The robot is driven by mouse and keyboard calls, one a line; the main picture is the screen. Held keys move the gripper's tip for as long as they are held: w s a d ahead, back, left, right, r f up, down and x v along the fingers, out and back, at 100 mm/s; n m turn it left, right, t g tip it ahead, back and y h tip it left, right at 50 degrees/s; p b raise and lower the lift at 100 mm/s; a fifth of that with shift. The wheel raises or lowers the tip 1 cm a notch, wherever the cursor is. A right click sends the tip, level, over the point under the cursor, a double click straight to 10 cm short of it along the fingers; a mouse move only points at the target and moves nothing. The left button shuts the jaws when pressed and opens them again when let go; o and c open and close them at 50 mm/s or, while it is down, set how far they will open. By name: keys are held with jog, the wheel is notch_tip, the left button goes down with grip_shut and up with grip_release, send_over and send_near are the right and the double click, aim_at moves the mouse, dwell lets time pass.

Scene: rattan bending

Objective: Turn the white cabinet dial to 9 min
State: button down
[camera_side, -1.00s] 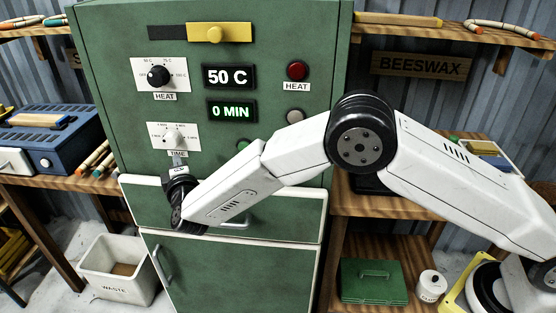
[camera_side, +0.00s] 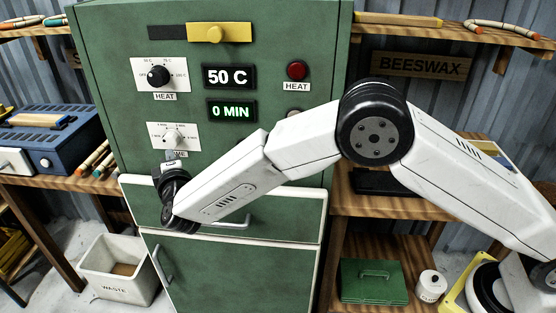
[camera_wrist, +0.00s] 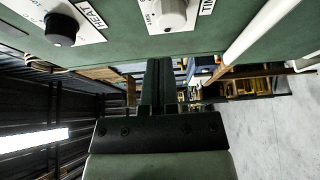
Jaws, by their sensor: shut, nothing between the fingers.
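The white TIME dial (camera_side: 173,138) sits on a white plate low on the left of the green cabinet (camera_side: 280,150). The display (camera_side: 231,111) beside it reads 0 MIN. The dial also shows at the top of the wrist view (camera_wrist: 170,14). My gripper (camera_side: 172,156) is shut and empty, just below the dial and in front of the TIME label, which it partly covers. In the wrist view its closed fingers (camera_wrist: 160,75) end near the dial's lower edge; whether they touch it I cannot tell.
Above are the black HEAT dial (camera_side: 158,76), a 50 C display (camera_side: 229,77), a red HEAT button (camera_side: 296,70) and a yellow slider (camera_side: 219,33). A drawer handle (camera_side: 235,222) lies below my wrist. A waste bin (camera_side: 120,272) stands at lower left.

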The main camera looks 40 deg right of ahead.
aim_at(180, 139)
jog(key=shift+w+d, duration=0.1)
jog(key=shift+w+d, duration=2.4)
jog(key=shift+w+a+f, duration=0.1)
jog(key=shift+w+a, duration=0.05)
jog(key=shift+a, duration=0.1)
jog(key=shift+d+f, duration=0.1)
jog(key=shift+f, duration=1.15)
dwell(0.8)
jog(key=shift+s+d+f, duration=0.1)
jog(key=shift+s+d, duration=0.05)
jog(key=shift+s, duration=0.1)
